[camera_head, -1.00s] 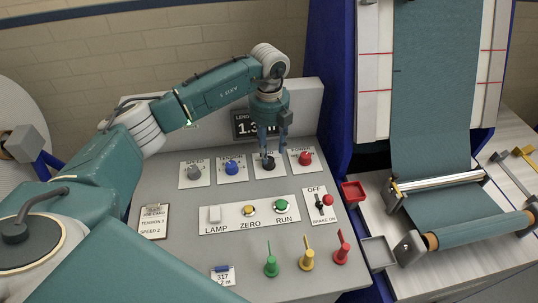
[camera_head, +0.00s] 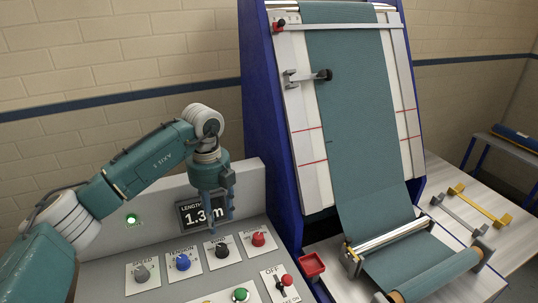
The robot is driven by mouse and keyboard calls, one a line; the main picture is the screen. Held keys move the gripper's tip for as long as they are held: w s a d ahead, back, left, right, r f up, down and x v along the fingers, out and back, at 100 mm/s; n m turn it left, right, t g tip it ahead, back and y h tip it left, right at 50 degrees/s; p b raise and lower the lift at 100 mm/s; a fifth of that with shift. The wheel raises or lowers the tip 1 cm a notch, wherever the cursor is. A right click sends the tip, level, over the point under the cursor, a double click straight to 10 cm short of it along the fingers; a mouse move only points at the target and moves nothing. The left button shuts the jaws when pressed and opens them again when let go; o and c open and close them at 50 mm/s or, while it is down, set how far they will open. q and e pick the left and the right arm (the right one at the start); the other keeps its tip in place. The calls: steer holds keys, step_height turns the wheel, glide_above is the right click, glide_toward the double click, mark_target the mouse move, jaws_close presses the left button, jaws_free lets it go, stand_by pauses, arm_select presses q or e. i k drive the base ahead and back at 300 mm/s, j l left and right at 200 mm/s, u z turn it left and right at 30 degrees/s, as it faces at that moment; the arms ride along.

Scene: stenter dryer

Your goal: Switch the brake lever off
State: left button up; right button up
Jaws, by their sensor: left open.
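The brake lever (camera_head: 286,282) has a red ball and a dark shaft. It stands on a white plate marked OFF at the top, with brake-on lettering at the bottom edge of the view. I cannot tell clearly which end it is set to. My left gripper (camera_head: 222,228) points down, open and empty, above the black knob (camera_head: 222,250). It is up and to the left of the lever, apart from it. My right gripper is not in view.
Beside the lever stand a red knob (camera_head: 258,239), a blue knob (camera_head: 183,262) and a grey knob (camera_head: 142,273). The green button (camera_head: 240,294) is near the bottom edge.

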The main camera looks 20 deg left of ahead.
mark_target(287, 279)
steer(key=k+l, duration=0.5)
steer(key=k, duration=0.2)
steer(key=k+l, duration=0.5)
steer(key=k, duration=0.15)
